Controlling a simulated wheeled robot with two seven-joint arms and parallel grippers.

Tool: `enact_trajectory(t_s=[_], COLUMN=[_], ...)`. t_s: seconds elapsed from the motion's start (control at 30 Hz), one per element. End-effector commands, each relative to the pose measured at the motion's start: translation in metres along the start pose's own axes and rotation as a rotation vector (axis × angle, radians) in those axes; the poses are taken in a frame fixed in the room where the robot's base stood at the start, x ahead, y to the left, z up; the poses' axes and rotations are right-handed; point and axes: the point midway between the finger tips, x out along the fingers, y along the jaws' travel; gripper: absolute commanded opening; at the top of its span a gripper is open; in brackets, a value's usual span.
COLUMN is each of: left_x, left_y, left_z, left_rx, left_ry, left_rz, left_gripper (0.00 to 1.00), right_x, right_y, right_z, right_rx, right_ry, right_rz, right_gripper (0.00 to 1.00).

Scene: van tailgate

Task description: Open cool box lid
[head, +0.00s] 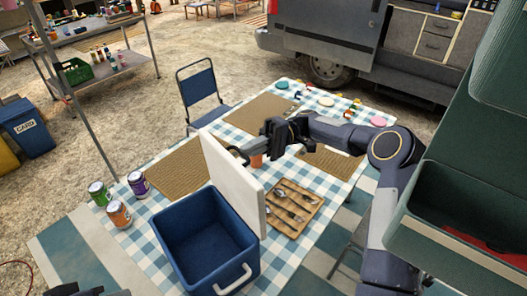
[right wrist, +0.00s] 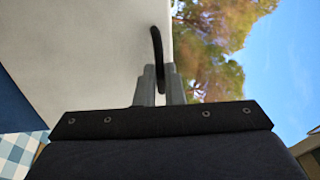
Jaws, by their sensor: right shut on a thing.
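The blue cool box (head: 207,237) stands on the checked table at the near side. Its white lid (head: 236,187) stands up about vertical along the box's right edge, and the box's inside shows empty. My right gripper (head: 243,153) is at the lid's upper edge, shut on a dark curved handle. In the right wrist view the fingers (right wrist: 160,86) close around the black handle (right wrist: 156,52) beside the pale lid face (right wrist: 80,60). At the bottom left of the head view a small part of my left arm shows; its fingers cannot be made out.
A wooden cutlery tray (head: 293,206) lies right of the lid. Several cans (head: 119,214) stand left of the box. Woven mats, a cup (head: 256,160) and small dishes lie farther back on the table (head: 165,203). A blue chair (head: 198,90) stands behind it. A green container is at the right.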

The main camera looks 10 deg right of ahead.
Motion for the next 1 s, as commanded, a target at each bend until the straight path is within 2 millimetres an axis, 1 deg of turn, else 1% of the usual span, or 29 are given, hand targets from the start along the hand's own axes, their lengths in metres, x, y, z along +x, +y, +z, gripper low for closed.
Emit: enact_trajectory(t_s=[0.03,0.5,0.53,0.7,1.0], left_x=[0.0024,0.0033,0.0034,0.0033,0.0034], left_y=[-0.0011,-0.0016,-0.0016,-0.0015,-0.0016], left_z=[0.0011,0.0015,0.0015,0.0015,0.0016], left_rx=[0.000,0.000,0.000,0.000,0.000], left_ry=[0.000,0.000,0.001,0.000,0.000], left_rz=[0.000,0.000,0.000,0.000,0.000], left_gripper=[0.34,0.34,0.34,0.34,0.34], right_x=[0.0016,0.0038,0.0038,0.0038,0.0026], right_y=[0.0094,0.0136,0.0137,0.0122,0.0085], right_z=[-0.0007,-0.0037,-0.0037,-0.0038,-0.0038], right_rx=[0.012,0.020,0.020,0.018,0.011], right_ry=[-0.003,0.004,0.004,0.004,0.002], right_rz=[0.010,0.013,0.013,0.011,0.009], right_gripper=[0.00,0.00,0.10,0.31,0.31])
